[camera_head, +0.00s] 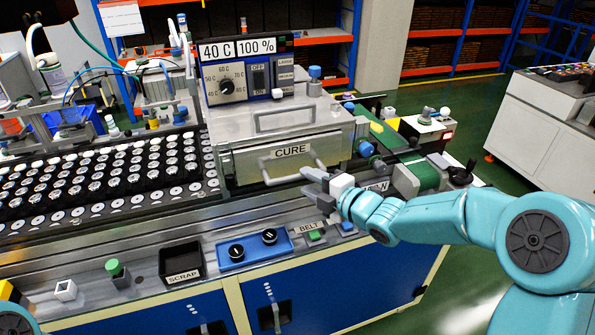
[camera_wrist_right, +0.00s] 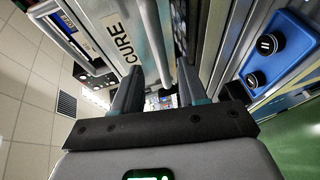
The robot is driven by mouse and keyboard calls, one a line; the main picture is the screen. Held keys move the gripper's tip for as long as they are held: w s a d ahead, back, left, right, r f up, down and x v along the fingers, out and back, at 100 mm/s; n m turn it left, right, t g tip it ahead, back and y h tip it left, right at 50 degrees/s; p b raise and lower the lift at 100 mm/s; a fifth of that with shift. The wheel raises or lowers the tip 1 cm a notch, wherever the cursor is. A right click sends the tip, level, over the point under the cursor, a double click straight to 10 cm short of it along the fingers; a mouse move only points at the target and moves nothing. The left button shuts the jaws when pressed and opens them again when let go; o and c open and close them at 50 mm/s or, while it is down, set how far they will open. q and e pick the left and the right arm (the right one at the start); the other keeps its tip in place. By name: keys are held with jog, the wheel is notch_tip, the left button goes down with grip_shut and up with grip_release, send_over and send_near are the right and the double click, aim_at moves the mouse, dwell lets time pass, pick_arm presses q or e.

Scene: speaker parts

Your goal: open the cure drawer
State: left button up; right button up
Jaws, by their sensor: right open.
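The cure drawer (camera_head: 285,155) is the grey front labelled CURE under the metal oven box, and it looks closed. Its pale bar handle (camera_head: 293,176) runs across the lower front. My right gripper (camera_head: 318,180) is open at the right end of this handle. In the right wrist view the handle (camera_wrist_right: 152,38) runs between the two spread fingers of my gripper (camera_wrist_right: 158,88), with the CURE label to its left. I cannot tell whether a finger touches the bar. Only a bit of my left arm shows at the lower left corner; its gripper is out of view.
A tray of several speaker parts (camera_head: 100,172) lies left of the oven. Below are a black SCRAP bin (camera_head: 181,262), a blue knob panel (camera_head: 254,248) and a green BELT button (camera_head: 316,235). A green belt (camera_head: 424,175) is at right. Space before the drawer front looks free.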

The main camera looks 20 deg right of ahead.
aim_at(300, 177)
jog(key=p+x, duration=0.1)
jog(key=x, duration=0.3)
jog(key=shift+w+d+f, duration=0.1)
jog(key=shift+w+f, duration=0.05)
jog(key=shift+w, duration=0.15)
jog(key=shift+w+a, duration=0.1)
jog(key=shift+a, duration=0.1)
jog(key=shift+w, duration=0.1)
